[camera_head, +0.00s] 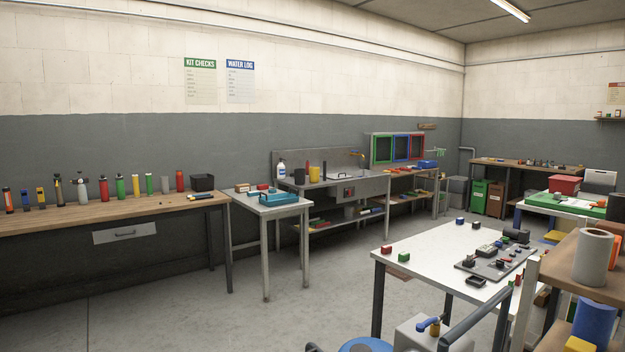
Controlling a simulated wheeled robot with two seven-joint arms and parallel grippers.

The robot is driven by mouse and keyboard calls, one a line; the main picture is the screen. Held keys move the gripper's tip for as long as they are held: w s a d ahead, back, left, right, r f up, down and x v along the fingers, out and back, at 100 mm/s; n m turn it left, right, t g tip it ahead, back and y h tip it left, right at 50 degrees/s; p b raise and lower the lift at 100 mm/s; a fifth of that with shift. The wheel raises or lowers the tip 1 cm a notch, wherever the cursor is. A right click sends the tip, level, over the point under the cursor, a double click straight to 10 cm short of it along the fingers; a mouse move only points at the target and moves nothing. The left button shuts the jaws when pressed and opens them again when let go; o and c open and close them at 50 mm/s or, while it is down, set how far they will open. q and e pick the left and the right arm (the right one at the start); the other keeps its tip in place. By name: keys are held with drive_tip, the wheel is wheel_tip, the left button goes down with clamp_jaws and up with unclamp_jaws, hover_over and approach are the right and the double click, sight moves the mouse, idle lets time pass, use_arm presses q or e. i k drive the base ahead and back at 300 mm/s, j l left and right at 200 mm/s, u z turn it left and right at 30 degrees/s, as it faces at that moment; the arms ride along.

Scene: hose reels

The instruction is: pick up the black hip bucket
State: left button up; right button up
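A small black open box (203,182) stands at the right part of the long wooden bench against the left wall. A black cylindrical container (299,175) stands on the grey sink bench farther back. I cannot tell for sure which of these is the black hip bucket, as both are small and far off. Neither of my grippers shows in the view, and nothing touches these two things.
The wooden bench (110,208) holds a row of coloured bottles and tools. A small white table (262,205) with a teal tray (273,197) stands beside it. A white table (420,253) with blocks and a grey handle (478,313) are nearer right. The left-centre floor is clear.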

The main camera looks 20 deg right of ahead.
sight(299, 173)
drive_tip(key=i+j+u, duration=0.1)
drive_tip(key=i, duration=0.6)
drive_tip(key=i+j, duration=0.15)
drive_tip(key=i, duration=0.6)
drive_tip(key=i+j, duration=0.15)
drive_tip(key=i, duration=0.9)
drive_tip(key=i+j, duration=0.1)
drive_tip(key=i, duration=0.95)
drive_tip(key=i+l+z, duration=0.15)
drive_tip(key=i+z, duration=0.9)
drive_tip(key=z, duration=0.15)
drive_tip(key=i+j+z, duration=0.15)
drive_tip(key=i+z, duration=0.25)
drive_tip(key=i+l+z, duration=0.25)
drive_tip(key=i, duration=0.65)
drive_tip(key=i+j+z, duration=0.1)
drive_tip(key=i+z, duration=0.15)
drive_tip(key=i, duration=0.6)
